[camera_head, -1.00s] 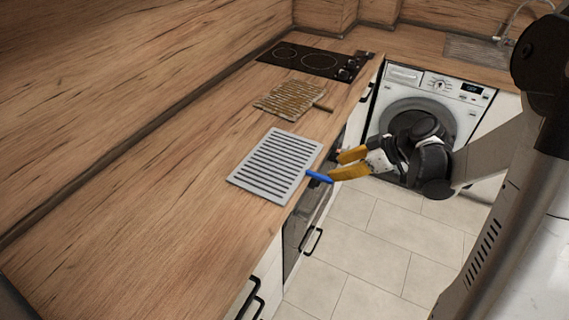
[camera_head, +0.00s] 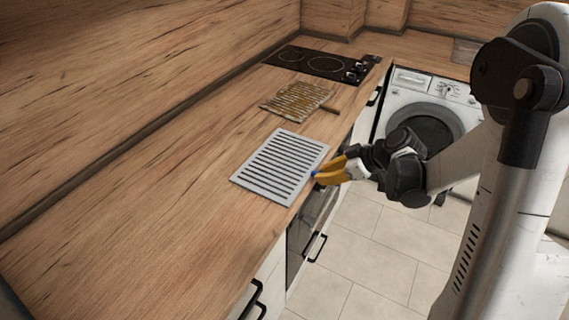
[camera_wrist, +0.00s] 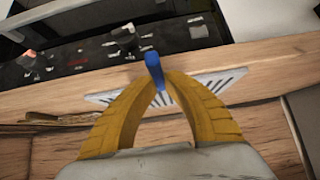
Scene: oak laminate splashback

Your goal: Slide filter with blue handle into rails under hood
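The grey slatted filter (camera_head: 281,166) lies flat on the wooden worktop near its front edge. Its blue handle (camera_wrist: 153,68) points out over the edge; in the head view only a bit of blue (camera_head: 314,173) shows. My gripper (camera_head: 320,177) has yellow fingers that come together on the handle from the front. In the wrist view the fingertips (camera_wrist: 158,82) close around the handle, with part of the filter (camera_wrist: 205,80) behind them. The hood and its rails are not recognisable in either view.
A brown, dirty-looking slatted panel with a handle (camera_head: 297,98) lies farther along the worktop (camera_head: 170,215). Beyond it is a black hob (camera_head: 322,63). A washing machine (camera_head: 425,105) stands at the back. The near worktop is clear; a wooden splashback (camera_head: 120,75) runs along the left.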

